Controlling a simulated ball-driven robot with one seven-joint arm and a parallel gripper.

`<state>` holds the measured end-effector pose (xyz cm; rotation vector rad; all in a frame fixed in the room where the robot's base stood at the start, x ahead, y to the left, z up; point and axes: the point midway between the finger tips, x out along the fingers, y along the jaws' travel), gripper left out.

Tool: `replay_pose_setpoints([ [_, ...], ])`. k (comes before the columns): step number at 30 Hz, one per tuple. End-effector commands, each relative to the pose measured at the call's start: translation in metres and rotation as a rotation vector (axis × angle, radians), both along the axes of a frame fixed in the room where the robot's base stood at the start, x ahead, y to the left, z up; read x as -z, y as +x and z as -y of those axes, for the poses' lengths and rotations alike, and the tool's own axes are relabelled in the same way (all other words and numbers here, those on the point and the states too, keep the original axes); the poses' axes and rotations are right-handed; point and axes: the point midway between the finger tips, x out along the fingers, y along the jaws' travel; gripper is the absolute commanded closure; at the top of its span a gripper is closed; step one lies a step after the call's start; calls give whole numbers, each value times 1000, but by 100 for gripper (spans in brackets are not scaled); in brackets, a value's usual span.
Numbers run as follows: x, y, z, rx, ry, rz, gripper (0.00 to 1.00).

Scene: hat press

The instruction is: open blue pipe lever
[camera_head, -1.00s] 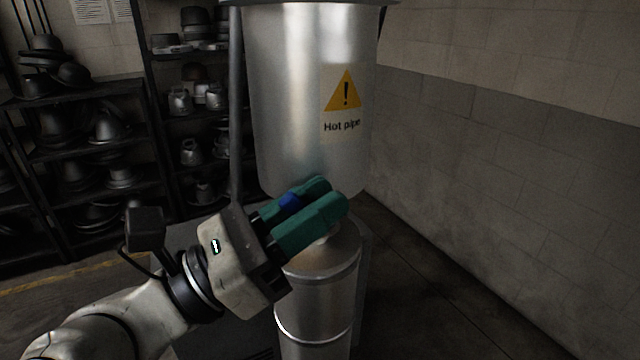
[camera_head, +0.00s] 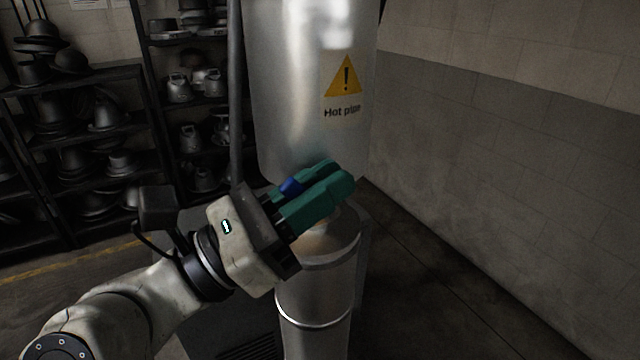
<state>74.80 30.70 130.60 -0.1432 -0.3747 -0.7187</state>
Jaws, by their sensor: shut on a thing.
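A small part of the blue lever (camera_head: 291,186) shows between the two green fingers of my gripper (camera_head: 335,180). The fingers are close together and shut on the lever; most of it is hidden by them. The gripper comes in from the lower left, just above the domed top of the lower metal pipe (camera_head: 316,290). The large upper metal cylinder (camera_head: 290,90) hangs right behind the fingers. The lever's joint to the pipe is hidden.
A yellow warning label (camera_head: 344,78) reading "Hot pipe" is on the cylinder. Dark shelves (camera_head: 70,130) with hats and metal hat forms stand at the left. A block wall (camera_head: 510,170) runs along the right, with bare floor (camera_head: 430,300) before it.

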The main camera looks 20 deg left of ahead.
Motion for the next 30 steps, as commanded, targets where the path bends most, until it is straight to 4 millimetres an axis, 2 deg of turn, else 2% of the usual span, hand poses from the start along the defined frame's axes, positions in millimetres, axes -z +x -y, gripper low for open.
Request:
replay_pose_setpoints([
  [7,0,2,3,1,32,-28,100],
  [18,-8,19,18,0,216,-236,100],
  [30,-10,22,19,-1,233,-262,100],
])
